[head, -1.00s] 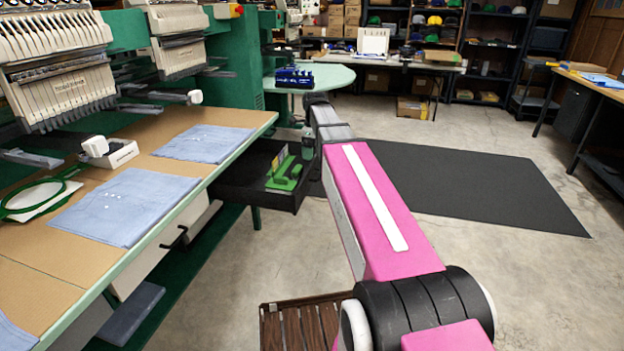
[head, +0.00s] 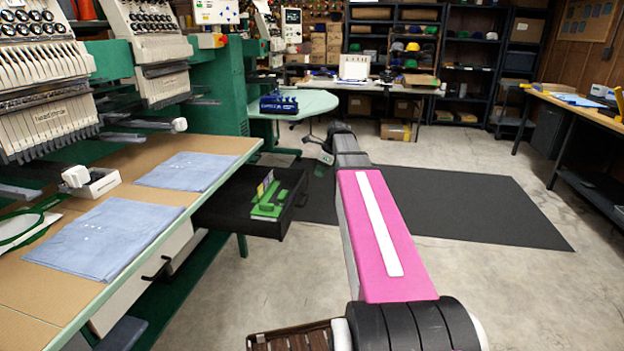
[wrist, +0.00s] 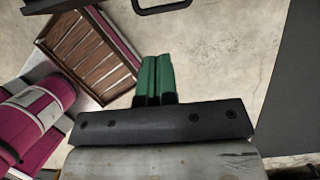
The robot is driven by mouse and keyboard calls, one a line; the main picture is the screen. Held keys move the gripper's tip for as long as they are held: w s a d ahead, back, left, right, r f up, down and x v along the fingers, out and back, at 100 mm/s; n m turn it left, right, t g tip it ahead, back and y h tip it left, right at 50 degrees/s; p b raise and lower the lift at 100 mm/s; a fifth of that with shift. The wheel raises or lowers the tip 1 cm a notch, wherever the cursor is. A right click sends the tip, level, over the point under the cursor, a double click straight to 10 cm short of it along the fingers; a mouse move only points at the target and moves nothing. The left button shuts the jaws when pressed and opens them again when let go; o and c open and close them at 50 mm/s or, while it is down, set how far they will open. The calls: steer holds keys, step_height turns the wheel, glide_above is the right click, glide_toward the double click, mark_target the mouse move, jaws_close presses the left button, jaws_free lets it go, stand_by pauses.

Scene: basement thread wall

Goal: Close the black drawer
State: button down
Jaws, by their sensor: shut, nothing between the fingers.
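The black drawer (head: 232,217) is pulled out from under the green-edged work table in the head view. Green items (head: 268,201) lie inside it. A dark handle shows on its front at the right end (head: 300,200). My gripper (head: 321,166) is beyond the drawer's front, up and to the right of the handle in the picture, apart from it. In the wrist view its green fingers (wrist: 155,78) are together and empty. A black handle (wrist: 160,6) shows at the top edge there, ahead of the fingertips.
A slatted wooden crate (wrist: 88,55) is at the left in the wrist view. Folded blue cloths (head: 105,240) lie on the work table (head: 45,290). A dark mat (head: 450,205) covers the floor to the right. The concrete floor around it is clear.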

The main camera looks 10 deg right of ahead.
glide_toward(297, 197)
step_height(297, 197, down, 4)
steer(key=d, duration=0.2)
steer(key=a, duration=0.2)
steer(key=shift+w+a+f, duration=0.25)
steer(key=shift+w+f, duration=0.05)
steer(key=shift+f, duration=0.1)
steer(key=shift+w+a, duration=0.2)
steer(key=shift+a, duration=0.25)
steer(key=shift+a, duration=0.1)
steer(key=w+a, duration=0.2)
steer(key=a, duration=0.2)
steer(key=w+a, duration=0.2)
steer(key=a, duration=0.2)
steer(key=w+a, duration=0.2)
steer(key=a, duration=0.3)
steer(key=shift+w, duration=0.15)
